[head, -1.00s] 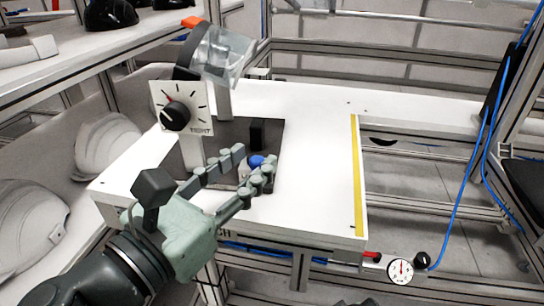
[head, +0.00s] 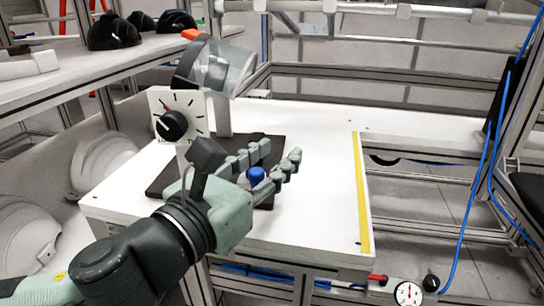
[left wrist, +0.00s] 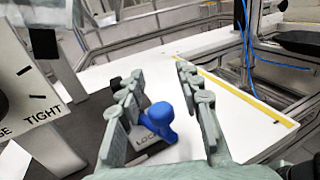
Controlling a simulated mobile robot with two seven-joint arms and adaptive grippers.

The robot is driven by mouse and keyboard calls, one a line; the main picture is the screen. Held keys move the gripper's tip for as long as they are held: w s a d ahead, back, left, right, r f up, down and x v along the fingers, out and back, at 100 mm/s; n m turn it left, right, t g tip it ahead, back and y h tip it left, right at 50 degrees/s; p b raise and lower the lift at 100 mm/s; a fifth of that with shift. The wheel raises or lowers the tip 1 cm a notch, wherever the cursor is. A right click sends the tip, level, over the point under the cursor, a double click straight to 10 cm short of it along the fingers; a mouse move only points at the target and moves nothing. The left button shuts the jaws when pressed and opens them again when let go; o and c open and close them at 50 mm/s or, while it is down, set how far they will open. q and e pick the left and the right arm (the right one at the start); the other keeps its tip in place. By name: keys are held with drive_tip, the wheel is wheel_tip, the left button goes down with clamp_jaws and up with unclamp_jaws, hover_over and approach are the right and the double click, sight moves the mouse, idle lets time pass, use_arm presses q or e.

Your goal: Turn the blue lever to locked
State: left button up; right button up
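The blue lever (head: 257,174) stands on a small grey base at the right part of a dark plate on the white table. In the left wrist view the blue lever (left wrist: 159,120) shows a rounded knob, and its base carries lettering that starts "LOC", the rest hidden. My left gripper (head: 281,152) is open, with one finger on each side of the lever. In the left wrist view my left gripper (left wrist: 152,78) has its fingers spread wide, and the lever lies between them, nearer the left finger. I cannot tell whether a finger touches it. My right gripper is not in view.
A dial panel (head: 190,103) marked "TIGHT" in the left wrist view and a clear visor (head: 220,68) stand behind my left arm. A yellow strip (head: 361,190) runs along the table's right side. White shells (head: 100,158) lie at left. The table's middle right is clear.

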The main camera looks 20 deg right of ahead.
use_arm(q)
clamp_jaws()
